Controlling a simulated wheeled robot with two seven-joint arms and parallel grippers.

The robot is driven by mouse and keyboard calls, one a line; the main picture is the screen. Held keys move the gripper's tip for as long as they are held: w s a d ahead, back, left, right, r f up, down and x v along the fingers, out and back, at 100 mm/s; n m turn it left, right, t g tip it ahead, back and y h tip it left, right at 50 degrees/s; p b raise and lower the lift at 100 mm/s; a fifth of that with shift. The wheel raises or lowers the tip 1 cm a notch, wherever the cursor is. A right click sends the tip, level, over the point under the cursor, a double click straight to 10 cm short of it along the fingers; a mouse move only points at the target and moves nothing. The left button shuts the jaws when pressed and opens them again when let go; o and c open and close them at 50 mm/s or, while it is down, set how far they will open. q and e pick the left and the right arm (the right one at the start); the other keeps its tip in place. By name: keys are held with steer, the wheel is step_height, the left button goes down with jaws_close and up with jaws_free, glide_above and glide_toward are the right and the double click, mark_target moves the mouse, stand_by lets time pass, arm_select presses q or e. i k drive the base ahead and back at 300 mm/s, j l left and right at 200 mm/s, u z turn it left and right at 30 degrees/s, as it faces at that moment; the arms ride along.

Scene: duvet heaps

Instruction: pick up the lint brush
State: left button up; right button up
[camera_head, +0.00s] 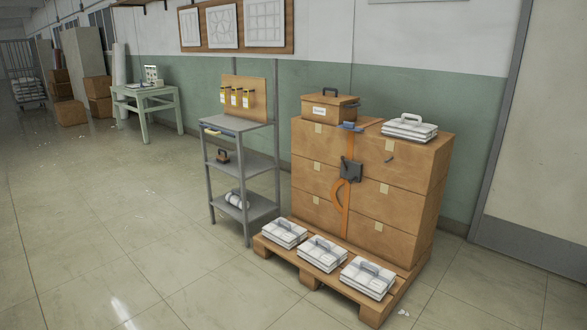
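I cannot pick out the lint brush with certainty. A small brown and dark object (222,156) lies on the middle shelf of a grey shelf cart; it is too small to tell what it is. A small blue object (350,127) lies at the top front edge of the stacked cartons, beside a lidded brown box; its kind is also unclear. A white rolled bundle (237,200) lies on the cart's bottom shelf. Neither of my grippers is in view.
The grey cart (262,168) stands left of cartons (308,172) on a wooden pallet (314,277). White handled bundles (323,254) line the pallet's front. A green table (165,104) stands farther back. The floor at left is mostly open. A door is at right.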

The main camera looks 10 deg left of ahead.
mark_target(223, 159)
steer(key=i+u, duration=0.25)
steer(key=i, duration=0.7)
steer(key=i+l+u, duration=0.2)
steer(key=i, duration=0.8)
steer(key=i+u, duration=0.15)
steer(key=i, duration=0.35)
steer(key=i+l+u, duration=0.15)
steer(key=i, duration=0.35)
steer(key=i+l+u, duration=0.15)
steer(key=i, duration=0.35)
steer(key=i+l+u, duration=0.15)
steer(key=i, duration=0.35)
